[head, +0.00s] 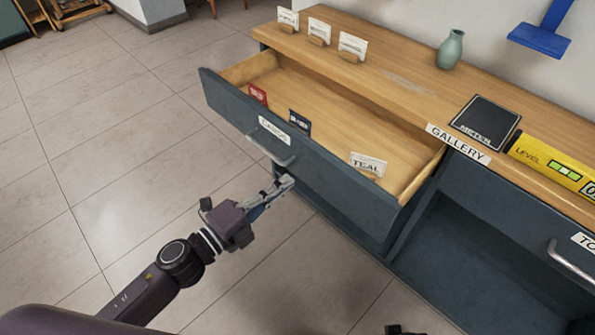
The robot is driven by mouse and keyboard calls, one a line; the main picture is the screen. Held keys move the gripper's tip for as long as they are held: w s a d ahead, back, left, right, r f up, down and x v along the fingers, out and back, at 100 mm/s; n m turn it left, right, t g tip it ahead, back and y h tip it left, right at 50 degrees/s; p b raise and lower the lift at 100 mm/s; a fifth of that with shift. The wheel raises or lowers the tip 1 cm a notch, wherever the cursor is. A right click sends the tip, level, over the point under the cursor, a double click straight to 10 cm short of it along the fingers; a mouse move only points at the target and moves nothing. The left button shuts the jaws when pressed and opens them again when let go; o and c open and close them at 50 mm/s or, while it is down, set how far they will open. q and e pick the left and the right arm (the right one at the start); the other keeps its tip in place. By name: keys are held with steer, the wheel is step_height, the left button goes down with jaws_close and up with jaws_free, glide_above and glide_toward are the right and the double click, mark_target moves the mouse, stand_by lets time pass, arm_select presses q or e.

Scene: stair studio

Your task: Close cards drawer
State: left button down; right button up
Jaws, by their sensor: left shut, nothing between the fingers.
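The cards drawer (222,98) is pulled well out of the dark blue-grey cabinet, with its label (274,133) and a metal bar handle (271,148) on its front. A red card (258,95), a dark blue card (299,122) and a white TEAL card (368,165) stand inside it. My left gripper (285,184) is shut and empty, in front of the drawer front, just below the handle in the picture. I cannot tell whether it touches the drawer. Only a small dark piece shows at the bottom edge, and I cannot tell whether it is my right gripper.
The wooden top holds several card holders (317,35), a green vase (450,50), a black METEN pad (485,122), a GALLERY sign (458,143) and a yellow level (555,168). A second drawer handle (572,264) is at right. Tiled floor at left is clear.

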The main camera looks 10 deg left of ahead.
mark_target(306, 166)
arm_select(q)
steer(key=x, duration=0.4)
steer(key=shift+w+d, duration=0.25)
steer(key=shift+w, duration=0.05)
arm_select(e)
steer(key=shift+s+f, duration=0.25)
steer(key=shift+f, duration=0.45)
steer(key=shift+w, duration=0.1)
